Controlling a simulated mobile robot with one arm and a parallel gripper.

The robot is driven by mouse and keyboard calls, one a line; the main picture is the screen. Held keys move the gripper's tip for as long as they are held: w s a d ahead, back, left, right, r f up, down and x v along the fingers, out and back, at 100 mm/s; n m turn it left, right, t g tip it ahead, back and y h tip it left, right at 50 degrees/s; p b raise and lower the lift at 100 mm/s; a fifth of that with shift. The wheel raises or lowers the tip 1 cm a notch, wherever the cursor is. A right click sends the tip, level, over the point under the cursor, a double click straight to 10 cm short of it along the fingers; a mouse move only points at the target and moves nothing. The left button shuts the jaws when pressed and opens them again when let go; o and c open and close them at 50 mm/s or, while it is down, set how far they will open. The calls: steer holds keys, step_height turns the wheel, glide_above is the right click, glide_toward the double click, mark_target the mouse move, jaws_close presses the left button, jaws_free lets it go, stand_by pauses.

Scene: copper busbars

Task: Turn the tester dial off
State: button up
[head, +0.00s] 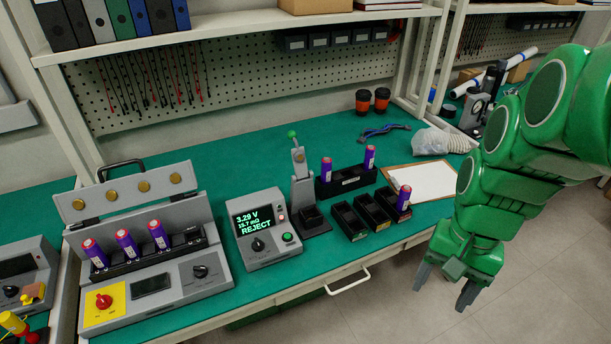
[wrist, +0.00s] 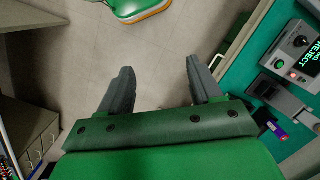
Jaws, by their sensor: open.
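The tester (head: 262,228) is a grey box on the green bench, with a lit screen (head: 255,219) reading 3.29 V, 16.7 mΩ and REJECT. Its black dial (head: 258,244) is at the lower left of its face, beside a green button (head: 288,237). The tester also shows at the right edge of the wrist view (wrist: 296,52). My gripper (head: 443,290) is open and empty, out over the floor in front of the bench, well to the right of the tester. In the wrist view my gripper (wrist: 160,85) has its two fingers spread above the floor.
A grey charger-like case (head: 190,290) with several purple cells and a red switch stands left of the tester. A lever press (head: 303,185), black bins (head: 365,212) and a cell holder (head: 345,180) stand to its right. A clipboard (head: 425,180) lies near my arm.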

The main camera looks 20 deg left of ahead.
steer(key=w+a+f+m, duration=0.2)
steer(key=w+a, duration=0.5)
steer(key=w, duration=0.2)
steer(key=m+g+y, duration=0.1)
steer(key=m+y, duration=0.1)
steer(key=m, duration=0.3)
glide_toward(258, 241)
steer(key=f, duration=0.1)
steer(key=shift+x, duration=4)
steer(key=shift+a, duration=0.1)
steer(key=c, duration=1)
steer(key=shift+c, duration=0.2)
